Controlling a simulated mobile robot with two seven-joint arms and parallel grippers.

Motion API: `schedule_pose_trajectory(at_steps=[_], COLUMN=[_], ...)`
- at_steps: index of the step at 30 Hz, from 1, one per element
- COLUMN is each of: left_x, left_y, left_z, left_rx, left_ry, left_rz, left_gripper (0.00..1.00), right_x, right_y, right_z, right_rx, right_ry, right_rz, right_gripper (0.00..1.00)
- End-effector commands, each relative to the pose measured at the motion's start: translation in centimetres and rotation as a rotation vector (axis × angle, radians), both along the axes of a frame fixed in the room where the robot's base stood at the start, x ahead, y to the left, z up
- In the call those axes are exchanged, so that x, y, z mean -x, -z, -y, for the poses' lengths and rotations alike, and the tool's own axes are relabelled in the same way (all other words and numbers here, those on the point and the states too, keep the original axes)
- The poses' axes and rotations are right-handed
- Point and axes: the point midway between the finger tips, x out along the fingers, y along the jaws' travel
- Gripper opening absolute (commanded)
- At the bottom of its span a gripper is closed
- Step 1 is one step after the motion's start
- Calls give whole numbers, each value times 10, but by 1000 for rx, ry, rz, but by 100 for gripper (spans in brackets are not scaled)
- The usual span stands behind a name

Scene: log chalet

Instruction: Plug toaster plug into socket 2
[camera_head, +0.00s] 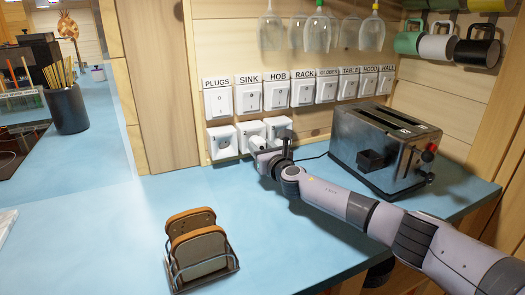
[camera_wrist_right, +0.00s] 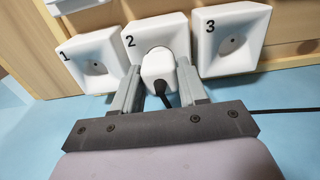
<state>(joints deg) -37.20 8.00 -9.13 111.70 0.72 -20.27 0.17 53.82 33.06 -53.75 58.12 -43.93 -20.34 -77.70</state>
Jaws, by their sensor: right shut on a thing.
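The toaster (camera_head: 372,150) is a dark metal box on the blue counter against the wall, right of the sockets. My right gripper (camera_wrist_right: 158,68) is shut on the white toaster plug (camera_wrist_right: 157,66), with one grey finger on each side. The plug is in front of socket 2 (camera_wrist_right: 150,32) and overlaps its recess; I cannot tell how deep it sits. A black cord leaves the plug's back and passes under the gripper. Socket 1 (camera_wrist_right: 96,65) and socket 3 (camera_wrist_right: 233,40) are empty. In the head view my right gripper (camera_head: 260,150) partly hides the sockets. My left gripper is not in view.
Labelled switches (camera_head: 248,97) line the wall above the sockets. A toast rack (camera_head: 203,262) with bread stands at the front of the counter. Glasses (camera_head: 316,32) and mugs (camera_head: 437,47) hang above. The counter left of my arm is mostly clear.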

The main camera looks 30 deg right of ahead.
Motion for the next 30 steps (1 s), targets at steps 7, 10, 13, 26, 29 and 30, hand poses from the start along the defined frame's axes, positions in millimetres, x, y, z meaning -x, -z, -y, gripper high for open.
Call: schedule_pose_trajectory(at_steps=[7,10,13,26,29,30], left_x=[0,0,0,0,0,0], left_y=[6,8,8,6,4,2], left_z=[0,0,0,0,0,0], left_rx=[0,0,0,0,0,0], left_ry=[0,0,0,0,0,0], left_rz=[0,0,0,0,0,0], left_gripper=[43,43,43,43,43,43], right_x=[-7,-9,-10,-8,-3,-1], right_y=[0,0,-1,0,-1,-1], right_z=[1,0,0,1,1,1], right_rx=[0,0,0,0,1,1], right_ry=[0,-1,-1,0,0,0], right_rz=[1,1,1,-1,0,0], right_gripper=[11,11,52,72,72,72])
